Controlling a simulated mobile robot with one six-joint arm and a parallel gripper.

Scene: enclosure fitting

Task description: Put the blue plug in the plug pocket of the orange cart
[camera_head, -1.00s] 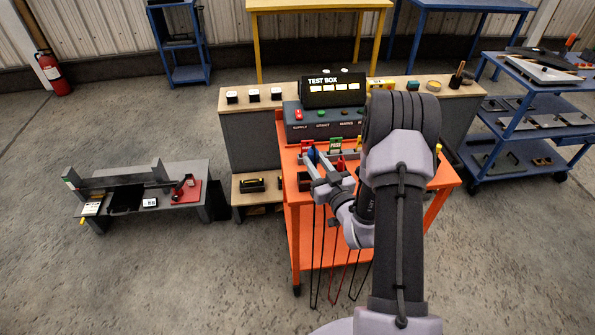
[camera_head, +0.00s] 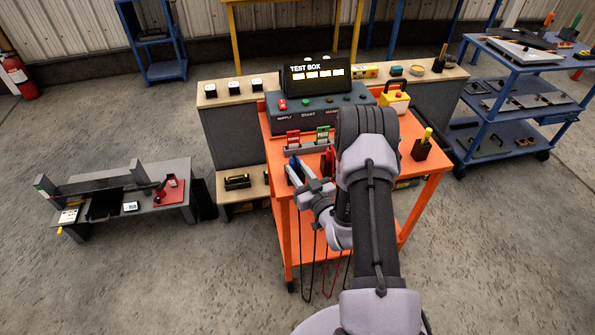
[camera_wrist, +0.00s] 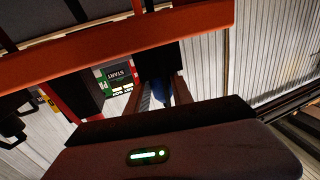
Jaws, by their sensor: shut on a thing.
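The orange cart (camera_head: 434,182) stands in front of me with its top level. My gripper (camera_head: 297,172) is at the left part of the cart top and is shut on the blue plug (camera_head: 293,162), which shows as a small blue piece at the fingertips. In the wrist view, blue (camera_wrist: 182,92) shows by the fingers, partly hidden by the gripper body. A dark holder lies beside the plug at the cart's left edge. I cannot tell whether it is the plug pocket or whether the plug is inside it.
A low grey bench (camera_head: 170,205) stands left, a blue trolley (camera_head: 520,135) right.

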